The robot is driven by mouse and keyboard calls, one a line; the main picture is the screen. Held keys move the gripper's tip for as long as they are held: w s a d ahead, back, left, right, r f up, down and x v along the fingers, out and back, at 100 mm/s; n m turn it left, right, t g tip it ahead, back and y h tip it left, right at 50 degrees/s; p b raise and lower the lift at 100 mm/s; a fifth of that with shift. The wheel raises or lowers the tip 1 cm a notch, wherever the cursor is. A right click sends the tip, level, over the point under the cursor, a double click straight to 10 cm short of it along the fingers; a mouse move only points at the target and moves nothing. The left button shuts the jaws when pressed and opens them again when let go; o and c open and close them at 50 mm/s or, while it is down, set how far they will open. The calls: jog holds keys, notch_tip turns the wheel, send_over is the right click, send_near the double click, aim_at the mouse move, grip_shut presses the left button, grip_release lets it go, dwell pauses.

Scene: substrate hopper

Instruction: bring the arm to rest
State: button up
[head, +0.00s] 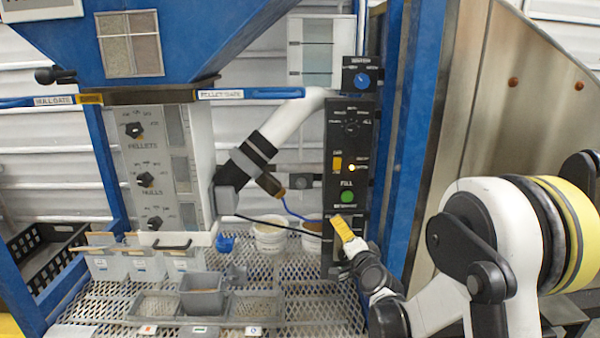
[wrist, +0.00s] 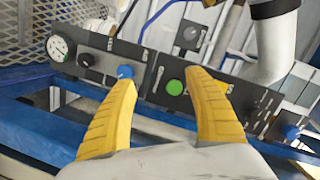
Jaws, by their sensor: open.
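My gripper (wrist: 168,88) shows in the wrist view as two yellow fingers spread apart with nothing between them. Beyond the fingers is the black control panel with its green button (wrist: 175,87) and a blue knob (wrist: 125,72). In the head view my gripper (head: 345,230) is in front of the lower part of the black control panel (head: 338,118), below the green FILL button (head: 347,197). My white arm comes in from the right. Whether a fingertip touches the panel cannot be told.
A blue frame post (head: 406,130) stands right of the panel. A mesh shelf (head: 310,290) holds grey bins (head: 203,293) and white buckets (head: 269,236). A white pipe (head: 285,120) runs left of the panel. A black crate (head: 45,250) is at far left.

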jog(key=s+a+r+n+g, duration=0.1)
jog(key=s+r+n+g, duration=0.2)
jog(key=s, duration=0.5)
jog(key=s+a+r+n+g, duration=0.1)
jog(key=s+r+n, duration=0.3)
jog(key=s, duration=0.3)
jog(key=s+d+f+n+g+h, duration=0.1)
jog(key=s+d+f+n+g, duration=0.1)
jog(key=s, duration=1)
jog(key=s+d+f+n+g+h, duration=0.1)
jog(key=s+d+f+n+g, duration=0.1)
jog(key=s, duration=1)
jog(key=shift+s+d+g+h, duration=0.25)
jog(key=shift+d+g, duration=0.35)
jog(key=shift+d, duration=0.35)
jog(key=shift+w+a+f, duration=0.1)
